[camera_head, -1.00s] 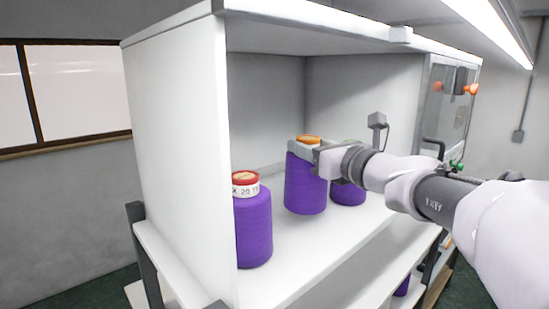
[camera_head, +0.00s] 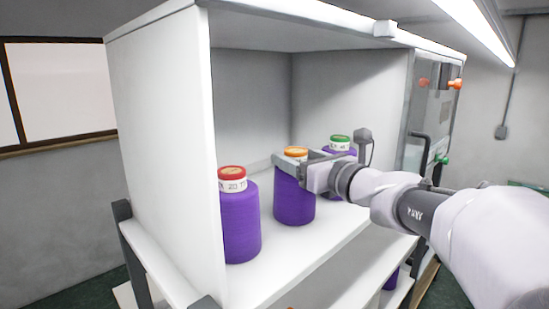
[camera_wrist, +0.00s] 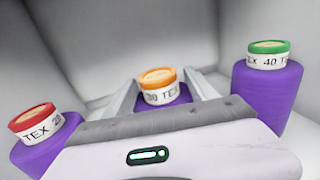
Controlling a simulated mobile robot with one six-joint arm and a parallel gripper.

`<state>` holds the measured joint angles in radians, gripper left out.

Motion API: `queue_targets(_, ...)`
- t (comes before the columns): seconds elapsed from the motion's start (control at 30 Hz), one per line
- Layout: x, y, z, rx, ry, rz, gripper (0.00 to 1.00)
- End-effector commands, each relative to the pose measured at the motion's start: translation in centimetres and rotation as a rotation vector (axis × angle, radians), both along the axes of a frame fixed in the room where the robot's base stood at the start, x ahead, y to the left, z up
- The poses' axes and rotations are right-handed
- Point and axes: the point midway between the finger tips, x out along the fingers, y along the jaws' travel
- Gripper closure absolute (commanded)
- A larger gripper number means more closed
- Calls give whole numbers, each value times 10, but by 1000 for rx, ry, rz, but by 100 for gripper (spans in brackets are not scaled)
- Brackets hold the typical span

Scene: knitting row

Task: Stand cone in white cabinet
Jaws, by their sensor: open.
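The purple cone with the orange top (camera_head: 294,200) stands upright on the white cabinet's shelf (camera_head: 330,226), between two other purple cones. My gripper (camera_head: 288,160) is open around its upper part, just below the orange top. In the wrist view the orange-topped cone (camera_wrist: 158,84) sits between my two fingers (camera_wrist: 162,92), labelled "30 TEX". The white cabinet (camera_head: 160,140) is open at the front. I cannot tell whether either finger touches the cone.
A red-topped purple cone (camera_head: 240,222) stands at the left, near the cabinet's side wall. Bare shelf lies in front.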

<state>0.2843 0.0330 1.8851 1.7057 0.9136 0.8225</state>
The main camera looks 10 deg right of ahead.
Motion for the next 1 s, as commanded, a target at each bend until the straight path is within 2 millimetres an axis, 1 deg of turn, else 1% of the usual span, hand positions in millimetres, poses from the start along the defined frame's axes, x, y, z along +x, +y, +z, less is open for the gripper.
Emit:
queue_targets(0.03,0,0,6,0,0,0,34)
queue_targets(0.07,-2,-1,7,0,-1,-1,34)
queue_targets(0.17,-25,-12,3,-2,-4,-4,34)
queue_targets(0.3,-63,-30,2,-2,-3,-6,34)
queue_targets(0.4,-85,-40,2,0,-1,-5,34)
queue_targets(0.5,-100,-47,3,-1,-2,-3,34)
queue_targets(0.63,-109,-50,3,0,0,-1,34)
queue_targets(1.0,-109,-50,4,0,0,0,34)
